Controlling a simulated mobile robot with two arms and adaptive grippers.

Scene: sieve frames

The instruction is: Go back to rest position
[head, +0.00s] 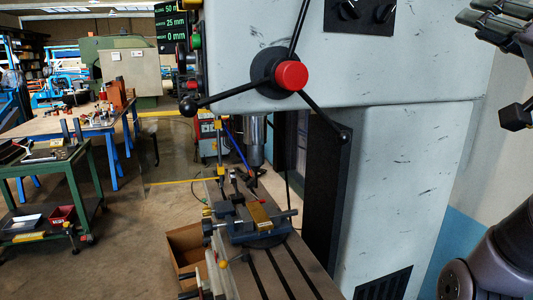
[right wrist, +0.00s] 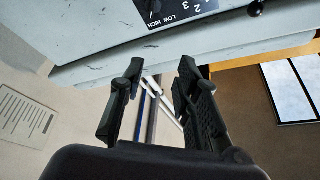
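My right gripper (head: 488,66) is at the upper right edge of the head view, partly cut off, beside the grey drill press (head: 410,130). In the right wrist view the same gripper (right wrist: 161,68) has its two black fingers apart with nothing between them. The press's side and its control plate (right wrist: 175,10) lie beyond the fingertips. One of my arm links shows at the lower right of the head view. My left gripper is not in view.
The red-hubbed feed handle (head: 291,75) sticks out with black-knobbed spokes. Below stand the slotted press table (head: 275,275) and a blue vise (head: 240,228) holding a brass-coloured block (head: 258,214).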

